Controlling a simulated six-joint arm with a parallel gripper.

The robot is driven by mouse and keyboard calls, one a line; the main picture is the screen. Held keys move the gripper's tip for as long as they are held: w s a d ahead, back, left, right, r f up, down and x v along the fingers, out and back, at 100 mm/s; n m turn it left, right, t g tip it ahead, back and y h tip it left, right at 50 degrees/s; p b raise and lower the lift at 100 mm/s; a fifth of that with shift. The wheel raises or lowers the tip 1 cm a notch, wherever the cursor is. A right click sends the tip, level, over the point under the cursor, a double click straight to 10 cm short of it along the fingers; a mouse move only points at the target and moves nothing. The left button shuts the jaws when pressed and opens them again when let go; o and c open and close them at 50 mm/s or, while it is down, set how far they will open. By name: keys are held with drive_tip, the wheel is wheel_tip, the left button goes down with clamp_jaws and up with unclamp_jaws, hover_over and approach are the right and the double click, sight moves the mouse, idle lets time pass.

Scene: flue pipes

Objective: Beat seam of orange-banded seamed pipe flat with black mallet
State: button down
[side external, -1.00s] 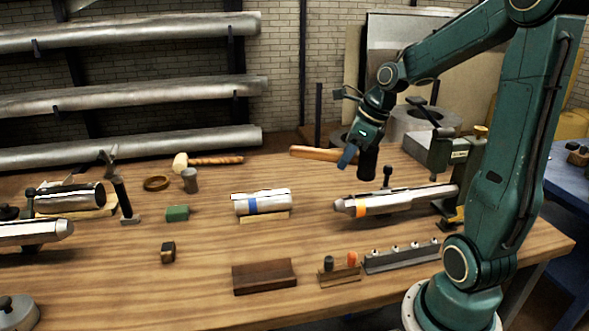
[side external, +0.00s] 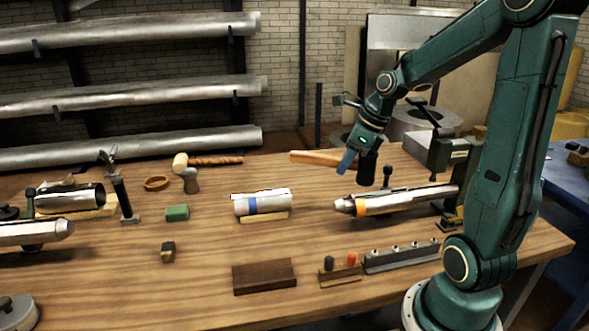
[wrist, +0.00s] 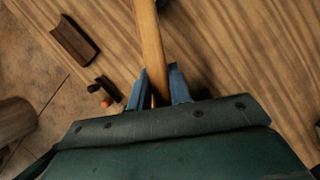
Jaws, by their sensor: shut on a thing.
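My gripper (side external: 347,161) is shut on the pale wooden handle of the black mallet (side external: 368,168). In the side view the handle sticks out to the left and the dark head hangs just right of my blue fingers. The wrist view shows the handle (wrist: 151,45) between my two fingers (wrist: 156,72); the head is mostly out of that view. The orange-banded seamed pipe (side external: 398,202) lies level on a bar-like stake, with its orange band near the left end. The mallet appears above the pipe, apart from it. The seam's state is too small to tell.
A short black post (side external: 387,176) stands behind the pipe, and a green vise (side external: 447,155) stands at its right. A blue-banded pipe (side external: 272,202) rests on a wooden block to the left. A rack (side external: 400,257) and brown block (side external: 264,276) are in front.

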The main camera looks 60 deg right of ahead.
drive_tip(key=shift+r, duration=0.8)
drive_tip(key=shift+f, duration=0.2)
wheel_tip(320, 180, down, 5)
drive_tip(key=shift+r, duration=2.65)
drive_tip(key=w+a+r, duration=0.5)
drive_tip(key=shift+w+a, duration=0.35)
